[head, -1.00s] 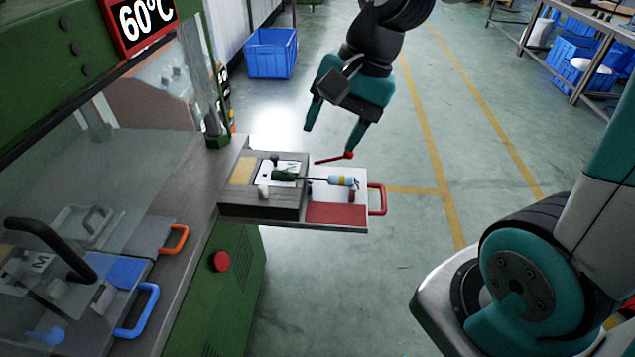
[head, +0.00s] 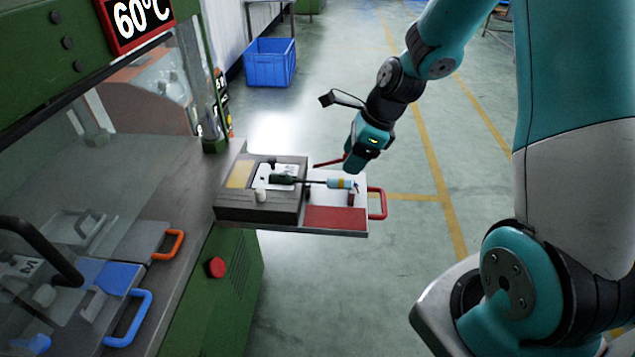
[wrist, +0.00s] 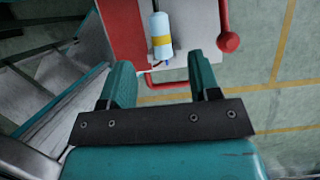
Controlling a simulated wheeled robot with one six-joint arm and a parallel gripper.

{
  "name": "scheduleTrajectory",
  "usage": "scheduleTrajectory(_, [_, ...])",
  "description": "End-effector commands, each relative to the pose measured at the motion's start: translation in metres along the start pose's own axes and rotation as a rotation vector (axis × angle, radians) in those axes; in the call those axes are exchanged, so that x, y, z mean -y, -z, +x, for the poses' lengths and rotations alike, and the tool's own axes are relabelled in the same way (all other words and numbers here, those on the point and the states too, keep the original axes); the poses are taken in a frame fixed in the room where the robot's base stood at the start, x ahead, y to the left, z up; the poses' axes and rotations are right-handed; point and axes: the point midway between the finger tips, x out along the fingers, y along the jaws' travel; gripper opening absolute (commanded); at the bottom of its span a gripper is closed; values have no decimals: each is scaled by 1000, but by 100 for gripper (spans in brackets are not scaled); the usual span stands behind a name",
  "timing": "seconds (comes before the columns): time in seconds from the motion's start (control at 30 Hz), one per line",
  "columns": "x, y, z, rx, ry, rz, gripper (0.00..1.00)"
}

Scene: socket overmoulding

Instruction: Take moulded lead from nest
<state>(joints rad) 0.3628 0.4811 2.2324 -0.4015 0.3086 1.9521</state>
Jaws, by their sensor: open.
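The lead lies across the tray and nest block in the head view. Its dark green moulded end (head: 284,179) sits on the pale plate of the nest block (head: 262,208). A dark cable runs right to a light blue cylinder (head: 341,183) with a yellow band, which also shows in the wrist view (wrist: 159,35). My gripper (head: 354,168) is low, just behind that blue end. In the wrist view my fingers (wrist: 162,75) are spread and empty, with the blue cylinder ahead, between their lines. Whether they touch it I cannot tell. The cylinder's underside is hidden.
The tray (head: 362,229) has a red pad (head: 335,217) and a red handle (head: 380,203). A red rod (head: 327,163) stands out close to my gripper; a red knob (wrist: 228,42) shows in the wrist view. The green press stands left.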

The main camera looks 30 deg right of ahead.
Motion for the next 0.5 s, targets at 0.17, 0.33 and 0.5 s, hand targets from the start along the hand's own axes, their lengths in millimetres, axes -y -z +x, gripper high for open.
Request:
scheduleTrajectory(0.17, [0,0,22,-1,-1,-1,57])
scheduleTrajectory(0.33, [-1,0,35,-1,-3,-1,57])
scheduleTrajectory(0.5, [-1,-1,62,-1,-3,-2,57])
